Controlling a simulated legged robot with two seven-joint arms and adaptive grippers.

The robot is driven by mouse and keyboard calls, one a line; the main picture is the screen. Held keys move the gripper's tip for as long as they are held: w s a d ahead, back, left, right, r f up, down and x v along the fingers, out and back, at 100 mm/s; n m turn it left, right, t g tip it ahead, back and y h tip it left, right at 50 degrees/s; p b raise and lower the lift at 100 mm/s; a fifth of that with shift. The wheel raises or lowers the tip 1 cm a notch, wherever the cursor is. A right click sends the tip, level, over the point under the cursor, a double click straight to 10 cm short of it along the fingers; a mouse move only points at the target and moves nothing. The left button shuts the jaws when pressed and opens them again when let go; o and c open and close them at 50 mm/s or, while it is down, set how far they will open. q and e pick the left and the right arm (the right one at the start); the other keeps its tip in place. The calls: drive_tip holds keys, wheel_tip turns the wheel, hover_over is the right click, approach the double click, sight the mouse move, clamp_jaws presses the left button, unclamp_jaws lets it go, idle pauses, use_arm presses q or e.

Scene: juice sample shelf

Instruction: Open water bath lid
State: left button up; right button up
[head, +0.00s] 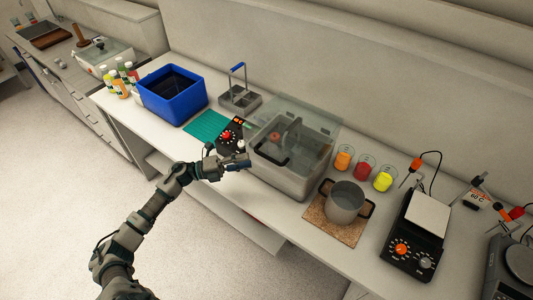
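The water bath (285,180) is a grey metal box near the middle of the bench. Its clear lid (312,118) shows as a see-through panel over the top and back; I cannot tell its exact angle. My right gripper is not in view.
A control panel with a red knob (227,135) and a green mat (204,126) lie left of the bath. A pot (345,203), juice beakers (364,167) and a hot plate (414,229) are right.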

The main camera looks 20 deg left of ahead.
sight(267, 156)
use_arm(q)
drive_tip(key=x, duration=0.2)
drive_tip(key=p+x, duration=0.1)
drive_tip(key=x, duration=0.4)
drive_tip(key=shift+s+d+r, duration=0.25)
drive_tip(key=shift+w+d+f+p, duration=0.1)
drive_tip(key=shift+w+d+p, duration=0.25)
drive_tip(key=shift+d, duration=0.2)
drive_tip(key=shift+a, duration=0.1)
drive_tip(key=shift+a, duration=0.1)
drive_tip(key=shift+a, duration=0.1)
drive_tip(key=shift+c, duration=1.1)
drive_tip(key=shift+s, duration=0.1)
clamp_jaws()
